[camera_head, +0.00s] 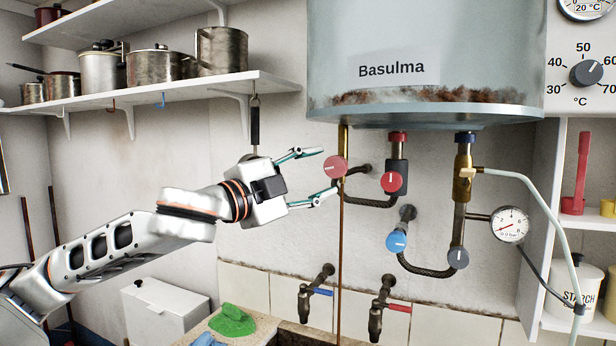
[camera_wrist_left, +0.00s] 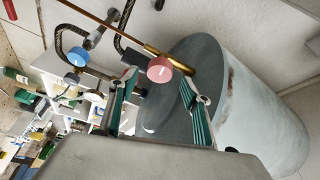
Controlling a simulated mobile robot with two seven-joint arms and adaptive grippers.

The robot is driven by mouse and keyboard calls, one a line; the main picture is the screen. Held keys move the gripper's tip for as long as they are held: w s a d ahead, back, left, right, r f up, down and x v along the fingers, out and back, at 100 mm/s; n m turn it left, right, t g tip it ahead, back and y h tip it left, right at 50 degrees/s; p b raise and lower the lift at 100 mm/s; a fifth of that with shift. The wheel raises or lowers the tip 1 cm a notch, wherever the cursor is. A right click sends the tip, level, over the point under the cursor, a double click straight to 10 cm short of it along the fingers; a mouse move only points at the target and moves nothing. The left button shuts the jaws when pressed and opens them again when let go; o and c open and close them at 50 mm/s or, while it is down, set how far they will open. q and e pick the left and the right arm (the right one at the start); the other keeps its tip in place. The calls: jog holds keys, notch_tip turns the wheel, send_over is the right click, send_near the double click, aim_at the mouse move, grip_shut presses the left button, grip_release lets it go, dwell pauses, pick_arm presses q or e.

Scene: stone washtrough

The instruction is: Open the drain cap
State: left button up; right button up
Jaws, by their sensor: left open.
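The drain cap appears to be the faded pink-red round knob (camera_head: 335,166) on the brass pipe under the left side of the boiler. In the left wrist view the pink knob (camera_wrist_left: 159,69) has a brass body and shows between the fingers. My left gripper (camera_head: 326,171) comes in from the left. Its two teal fingers are spread, one above and one below the knob's level. In the left wrist view the open left gripper (camera_wrist_left: 160,84) holds nothing. Whether a finger touches the knob I cannot tell. My right gripper is not in view.
The boiler (camera_head: 425,60) hangs above. A bright red knob (camera_head: 392,182), a blue knob (camera_head: 397,241), a grey knob (camera_head: 458,257) and a pressure gauge (camera_head: 510,225) sit right of the cap. Two taps are below. A shelf (camera_head: 150,97) with pots is above my left arm.

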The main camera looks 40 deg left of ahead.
pick_arm(q)
jog(key=shift+s+a, duration=0.3)
jog(key=shift+s, duration=0.2)
jog(key=shift+s+d+f, duration=0.15)
jog(key=shift+s, duration=0.6)
jog(key=shift+f, duration=0.1)
